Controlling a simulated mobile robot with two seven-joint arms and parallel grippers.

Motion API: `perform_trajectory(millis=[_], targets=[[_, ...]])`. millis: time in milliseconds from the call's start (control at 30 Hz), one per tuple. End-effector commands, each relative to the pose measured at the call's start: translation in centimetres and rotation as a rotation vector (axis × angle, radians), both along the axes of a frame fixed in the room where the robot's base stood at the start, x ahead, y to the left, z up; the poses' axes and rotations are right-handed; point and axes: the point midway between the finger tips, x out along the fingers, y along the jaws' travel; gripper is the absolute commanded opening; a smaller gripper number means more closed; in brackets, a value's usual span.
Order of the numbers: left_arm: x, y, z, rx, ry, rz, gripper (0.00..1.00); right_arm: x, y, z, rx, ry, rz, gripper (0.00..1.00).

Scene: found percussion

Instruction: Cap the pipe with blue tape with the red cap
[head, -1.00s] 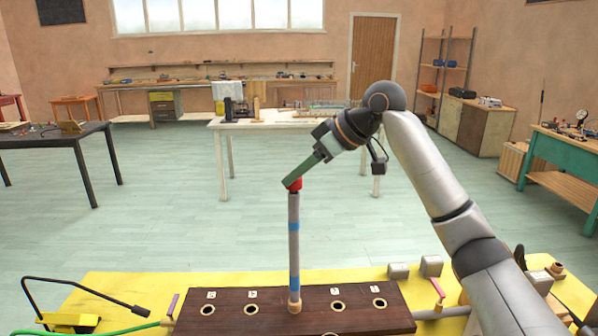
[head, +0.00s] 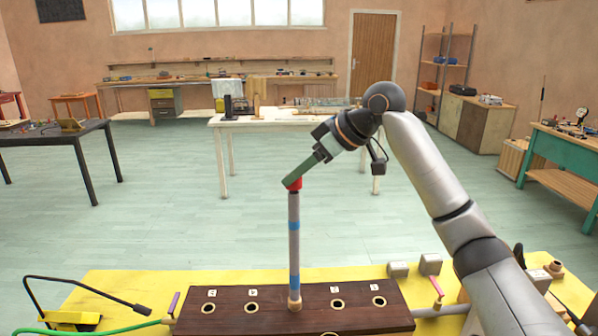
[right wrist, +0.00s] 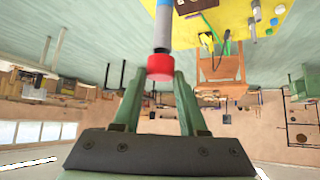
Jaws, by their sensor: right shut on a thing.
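The grey pipe with two blue tape bands (head: 294,250) stands upright in the dark wooden board (head: 260,322) in the head view. The red cap (head: 295,184) sits at the pipe's top end; how far it is seated I cannot tell. My right gripper (head: 291,181) is shut on the red cap, reaching down to it at a slant from the upper right. In the right wrist view the cap (right wrist: 160,67) is between the green fingertips (right wrist: 159,77), with the pipe (right wrist: 162,28) in line with it. My left gripper is out of view.
The board has several round holes with small labels and lies on a yellow table (head: 120,290). A bent black rod on a yellow base (head: 70,318) and a green hose stand at left. Grey blocks (head: 430,264) lie at right. Space around the upper pipe is clear.

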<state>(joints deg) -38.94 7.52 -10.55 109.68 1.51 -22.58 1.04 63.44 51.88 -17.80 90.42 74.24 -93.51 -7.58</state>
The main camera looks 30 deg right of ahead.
Motion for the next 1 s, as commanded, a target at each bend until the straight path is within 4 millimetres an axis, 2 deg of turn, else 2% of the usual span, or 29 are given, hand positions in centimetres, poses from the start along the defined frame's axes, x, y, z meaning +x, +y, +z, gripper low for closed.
perform_trajectory(millis=[300, 1000], targets=[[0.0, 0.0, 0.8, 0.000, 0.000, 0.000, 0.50, 0.0, 0.0, 0.1, 0.000, 0.000, 0.000, 0.00], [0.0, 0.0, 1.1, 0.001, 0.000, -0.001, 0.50, 0.0, 0.0, 0.1, 0.000, 0.000, 0.000, 0.00]])
